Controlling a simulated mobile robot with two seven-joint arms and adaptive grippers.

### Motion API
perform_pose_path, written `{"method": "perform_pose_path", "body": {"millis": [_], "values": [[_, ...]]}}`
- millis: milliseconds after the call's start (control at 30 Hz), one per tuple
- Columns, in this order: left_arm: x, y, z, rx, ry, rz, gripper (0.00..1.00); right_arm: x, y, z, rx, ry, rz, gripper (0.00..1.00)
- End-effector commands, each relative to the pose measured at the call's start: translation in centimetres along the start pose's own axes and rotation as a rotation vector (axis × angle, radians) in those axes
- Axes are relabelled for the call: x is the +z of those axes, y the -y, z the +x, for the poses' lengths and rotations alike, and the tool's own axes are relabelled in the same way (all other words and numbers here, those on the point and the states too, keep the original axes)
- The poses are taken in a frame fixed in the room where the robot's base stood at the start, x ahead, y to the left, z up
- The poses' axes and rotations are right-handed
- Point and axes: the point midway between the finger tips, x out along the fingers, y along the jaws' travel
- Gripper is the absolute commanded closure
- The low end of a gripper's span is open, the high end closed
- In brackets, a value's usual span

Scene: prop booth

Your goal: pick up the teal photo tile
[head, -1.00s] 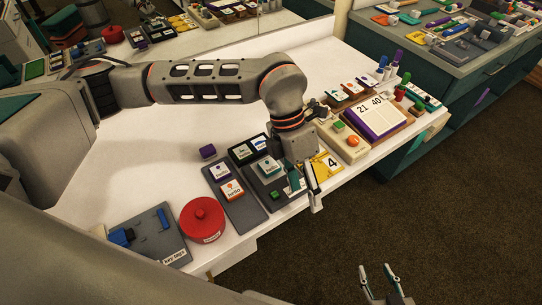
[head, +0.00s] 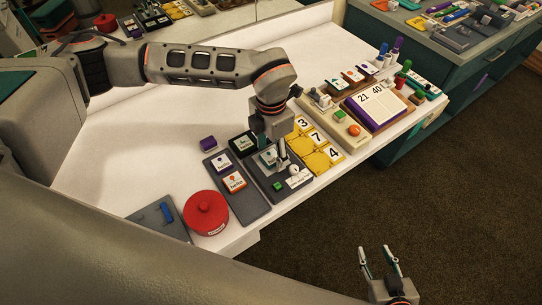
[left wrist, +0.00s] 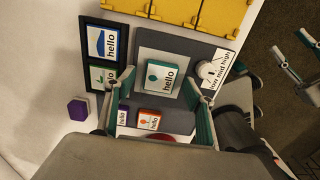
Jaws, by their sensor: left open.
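The teal photo tile (left wrist: 160,78) is a pale square with a teal mark and "hello", lying on a dark grey board (left wrist: 205,55) with a dial beside it. In the left wrist view it sits between the spread fingers of my left gripper (left wrist: 158,92). In the head view my left gripper (head: 275,157) is low over the tile (head: 267,160) and partly covers it. The left gripper is open; whether the fingers touch the tile, I cannot tell. My right gripper (head: 379,262) is open and empty over the floor.
Purple and orange photo tiles (head: 235,182) lie on the neighbouring grey board. Blue and green photo tiles (left wrist: 103,75) stand close by in black frames. Yellow number plates (head: 318,138) are to the right. A red round tin (head: 206,213) sits near the front edge.

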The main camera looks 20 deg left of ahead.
Motion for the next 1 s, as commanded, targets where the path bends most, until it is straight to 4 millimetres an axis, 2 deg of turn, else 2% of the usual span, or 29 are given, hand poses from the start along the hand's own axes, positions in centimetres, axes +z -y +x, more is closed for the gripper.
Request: {"method": "perform_pose_path", "body": {"millis": [267,300,433,467,800,1000], "values": [[0.0,0.0,0.6,-0.001,0.0,0.0,0.46,0.0,0.0,0.0,0.0,0.001,0.0,0.6],[0.0,0.0,0.6,-0.001,0.0,0.0,0.48,0.0,0.0,0.0,0.0,0.001,0.0,0.6],[0.0,0.0,0.5,-0.001,0.0,0.0,0.82,0.1,0.0,0.0,0.0,0.001,0.0,0.6],[0.0,0.0,0.5,-0.001,0.0,0.0,0.86,0.1,0.0,0.0,0.0,0.001,0.0,0.6],[0.0,0.0,0.4,-0.001,0.001,0.0,0.86,0.2,0.0,0.0,-0.001,0.003,0.0,0.6],[0.1,0.0,-0.8,0.0,0.003,0.001,0.86,0.2,0.0,0.0,-0.001,0.003,0.0,0.6]]}}
